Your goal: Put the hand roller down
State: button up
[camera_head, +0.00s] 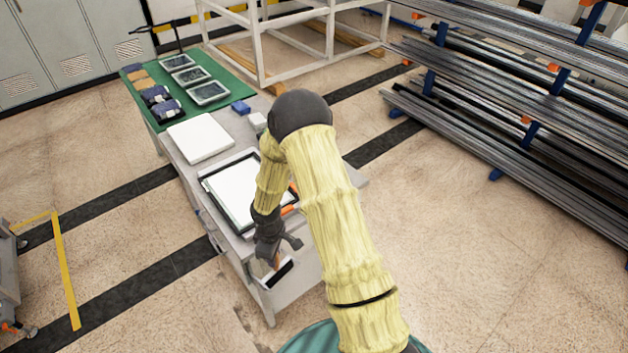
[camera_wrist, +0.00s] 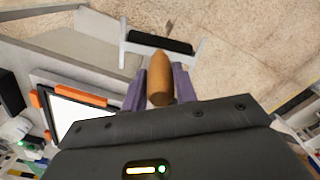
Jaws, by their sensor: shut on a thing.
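The hand roller has an orange-brown wooden handle (camera_wrist: 159,80) and, beyond it, a black bar (camera_wrist: 158,42) in a pale U-shaped frame. I cannot tell if that frame is part of the roller or a separate rest. My gripper (camera_wrist: 160,90) is shut on the handle, one purple finger on each side. In the head view, my gripper (camera_head: 275,256) points down over the near end of the workbench (camera_head: 298,287), with the black-and-white part (camera_head: 280,275) just below it. Contact with the bench is not clear.
A dark-framed white panel (camera_head: 232,188) with orange corner pieces lies close behind my gripper. A white block (camera_head: 200,138) and a green mat (camera_head: 213,113) with trays are farther back. A rack of metal bars (camera_head: 500,110) stands at right.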

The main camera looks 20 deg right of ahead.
aim_at(293, 263)
jog(key=d+f+m+b, duration=0.1)
jog(key=m, duration=0.1)
jog(key=d+f+m+b, duration=0.1)
jog(key=m, duration=0.2)
jog(key=d+f+m, duration=0.1)
jog(key=d+m, duration=0.1)
jog(key=shift+w+f+m+b, duration=0.15)
jog(key=shift+f+m+b, duration=0.15)
jog(key=shift+m+b, duration=0.1)
jog(key=shift+d+f+m+b, duration=0.15)
jog(key=shift+d+m, duration=0.2)
jog(key=shift+m, duration=0.35)
jog(key=shift+d+f+m+b, duration=0.15)
jog(key=shift+d+m, duration=0.15)
jog(key=shift+m, duration=0.4)
jog(key=shift+d, duration=0.1)
